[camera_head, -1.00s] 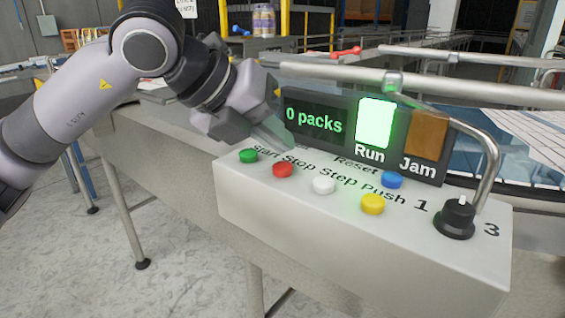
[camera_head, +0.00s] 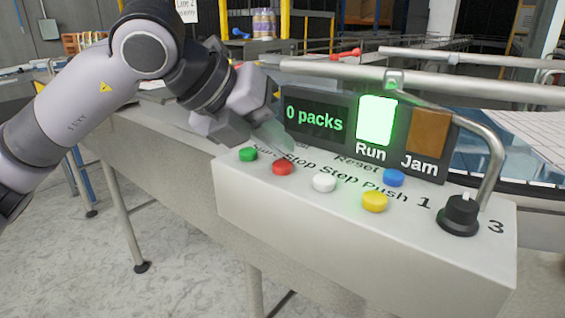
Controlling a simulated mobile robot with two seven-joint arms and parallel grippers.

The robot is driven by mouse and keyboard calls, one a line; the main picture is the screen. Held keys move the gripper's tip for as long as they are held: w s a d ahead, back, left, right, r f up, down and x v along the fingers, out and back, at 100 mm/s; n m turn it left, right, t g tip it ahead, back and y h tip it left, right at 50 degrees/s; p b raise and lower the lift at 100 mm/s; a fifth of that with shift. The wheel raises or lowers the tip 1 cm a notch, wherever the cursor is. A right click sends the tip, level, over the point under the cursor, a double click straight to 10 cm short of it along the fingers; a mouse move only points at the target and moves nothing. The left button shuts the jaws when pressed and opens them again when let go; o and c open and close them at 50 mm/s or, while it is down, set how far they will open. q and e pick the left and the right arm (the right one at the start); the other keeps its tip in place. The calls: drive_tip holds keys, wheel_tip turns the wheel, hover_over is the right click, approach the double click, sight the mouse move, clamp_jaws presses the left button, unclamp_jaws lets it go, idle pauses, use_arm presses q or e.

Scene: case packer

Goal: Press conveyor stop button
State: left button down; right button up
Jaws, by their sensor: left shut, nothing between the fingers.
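The red stop button (camera_head: 283,168) sits on the top of the grey control box (camera_head: 350,240), second from the left. The green start button (camera_head: 248,154) is to its left and the white step button (camera_head: 324,182) to its right. My left gripper (camera_head: 276,142) is shut and empty. It is behind and above the red button in the picture, over the Start and Stop labels, and looks apart from the button. The Run lamp (camera_head: 376,121) glows green and the display (camera_head: 315,119) reads 0 packs. My right gripper is not in view.
A yellow push button (camera_head: 375,201), a blue reset button (camera_head: 394,177) and a black selector knob (camera_head: 460,215) are on the same box. A curved metal rail (camera_head: 490,160) rises at the right. The Jam lamp (camera_head: 428,131) is dull orange.

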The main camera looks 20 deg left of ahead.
sight(276, 163)
use_arm(q)
drive_tip(key=shift+f+b, duration=0.55)
drive_tip(key=shift+b, duration=0.1)
idle(0.5)
drive_tip(key=shift+r, duration=0.1)
drive_tip(key=shift+r+p, duration=0.55)
drive_tip(key=shift+r, duration=0.3)
drive_tip(key=shift+r, duration=0.15)
drive_tip(key=shift+r+p, duration=1.7)
drive_tip(key=shift+r, duration=0.75)
drive_tip(key=shift+f, duration=0.1)
